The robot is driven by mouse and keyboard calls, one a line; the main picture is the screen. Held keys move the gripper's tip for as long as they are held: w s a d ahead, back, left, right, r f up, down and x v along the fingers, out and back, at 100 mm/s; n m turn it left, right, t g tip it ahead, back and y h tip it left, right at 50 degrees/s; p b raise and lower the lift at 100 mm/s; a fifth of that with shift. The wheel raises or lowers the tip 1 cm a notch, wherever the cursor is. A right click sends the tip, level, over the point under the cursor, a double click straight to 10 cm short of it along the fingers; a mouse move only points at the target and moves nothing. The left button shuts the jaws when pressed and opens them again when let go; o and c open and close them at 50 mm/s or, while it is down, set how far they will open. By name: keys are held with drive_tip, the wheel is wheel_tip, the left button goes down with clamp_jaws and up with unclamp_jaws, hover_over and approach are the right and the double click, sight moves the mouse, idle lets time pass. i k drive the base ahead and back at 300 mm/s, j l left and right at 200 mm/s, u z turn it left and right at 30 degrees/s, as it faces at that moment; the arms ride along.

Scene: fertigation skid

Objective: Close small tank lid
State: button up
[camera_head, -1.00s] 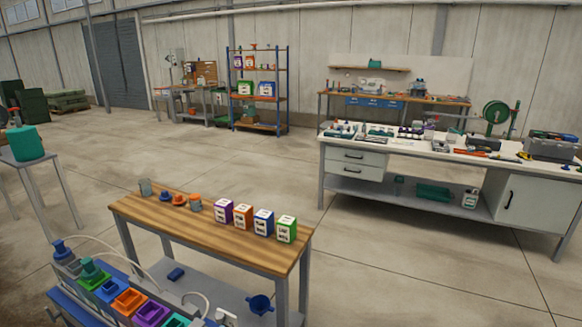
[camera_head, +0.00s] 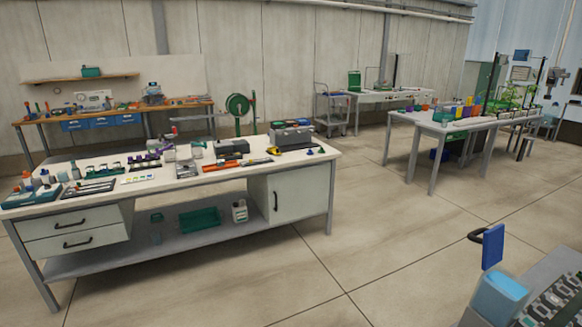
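At the bottom right stands a light blue translucent box-like tank (camera_head: 498,297), partly cut off by the frame edge. A flat dark blue panel (camera_head: 492,246) stands upright just above and behind it; it looks like a raised lid, but I cannot tell whether it is hinged to the tank. I cannot tell for sure that this is the small tank. My gripper is not in view.
A white workbench (camera_head: 255,178) covered with tools and bottles stands at left and centre. A grey table (camera_head: 420,118) with coloured items and plants stands at the back right. A dark tray-like unit (camera_head: 545,300) lies beside the tank. Open concrete floor (camera_head: 390,240) lies between.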

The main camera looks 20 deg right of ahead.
sight(492, 242)
drive_tip(key=i+j+z, duration=0.15)
drive_tip(key=i+z, duration=0.2)
drive_tip(key=z, duration=0.15)
drive_tip(key=i+j+z, duration=0.25)
drive_tip(key=z, duration=0.25)
drive_tip(key=i+j+z, duration=0.35)
drive_tip(key=z, duration=0.15)
drive_tip(key=i+j+z, duration=0.15)
drive_tip(key=j+z, duration=0.35)
drive_tip(key=i+j+z, duration=0.1)
drive_tip(key=j+z, duration=0.3)
drive_tip(key=j, duration=0.35)
drive_tip(key=j+z, duration=0.4)
drive_tip(key=j, duration=0.35)
drive_tip(key=j+z, duration=0.4)
drive_tip(key=j, duration=0.35)
drive_tip(key=j+z, duration=0.25)
drive_tip(key=j, duration=0.2)
drive_tip(key=k+j+z, duration=0.1)
drive_tip(key=j+z, duration=0.15)
drive_tip(key=j, duration=0.15)
drive_tip(key=k+l+z, duration=0.15)
drive_tip(key=k+l, duration=0.15)
drive_tip(key=l, duration=0.15)
